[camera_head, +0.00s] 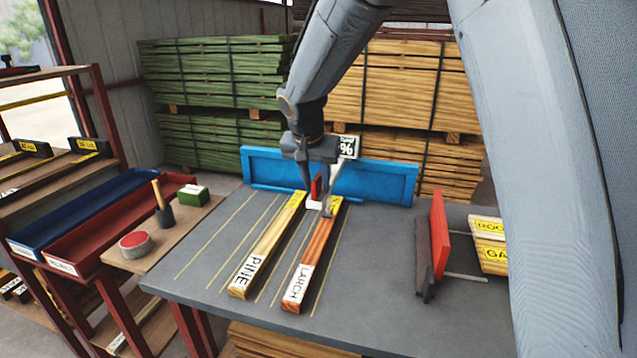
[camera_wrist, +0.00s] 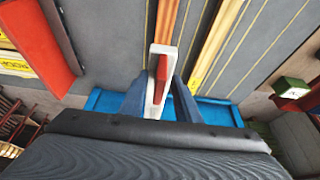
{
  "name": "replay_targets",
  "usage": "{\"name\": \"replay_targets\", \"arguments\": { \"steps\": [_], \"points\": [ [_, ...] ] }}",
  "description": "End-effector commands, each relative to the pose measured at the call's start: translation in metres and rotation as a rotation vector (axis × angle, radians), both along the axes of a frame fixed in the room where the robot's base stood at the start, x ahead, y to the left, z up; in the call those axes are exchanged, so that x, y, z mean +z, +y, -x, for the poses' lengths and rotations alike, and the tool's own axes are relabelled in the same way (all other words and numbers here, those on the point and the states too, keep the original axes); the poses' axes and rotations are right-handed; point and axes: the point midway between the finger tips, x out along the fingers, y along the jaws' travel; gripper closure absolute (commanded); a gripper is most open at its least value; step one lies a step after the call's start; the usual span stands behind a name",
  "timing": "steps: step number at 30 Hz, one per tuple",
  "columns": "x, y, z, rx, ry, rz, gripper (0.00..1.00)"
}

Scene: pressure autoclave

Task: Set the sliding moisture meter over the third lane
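The moisture meter (camera_wrist: 163,62), a white body with a red part, shows between my gripper's fingers in the wrist view. In the head view the meter (camera_head: 313,203) is small and partly hidden by my gripper (camera_head: 320,200), at the far end of the boards. My fingers (camera_wrist: 158,98) appear closed against its sides. The meter lines up with the LARCH board (camera_head: 312,258), the right one of two boards on the lined table (camera_head: 200,255). The PINE board (camera_head: 267,245) lies to its left. The lane further left is empty.
A blue rail (camera_head: 380,181) stands along the table's back, with a % display (camera_head: 349,146) above it. A red upright plate (camera_head: 440,238) and a dark one (camera_head: 423,260) stand at right. A side shelf at left holds a red round tin (camera_head: 135,244) and a green box (camera_head: 193,195).

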Motion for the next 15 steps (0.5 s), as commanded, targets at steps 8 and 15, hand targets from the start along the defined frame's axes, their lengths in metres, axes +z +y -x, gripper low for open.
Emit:
{"name": "replay_targets", "arguments": {
  "steps": [8,15],
  "points": [
    [0.034,0.006,0.013,0.000,-0.005,-0.002,0.70],
    [0.064,0.010,0.025,0.000,-0.003,-0.001,0.70]
  ]
}}
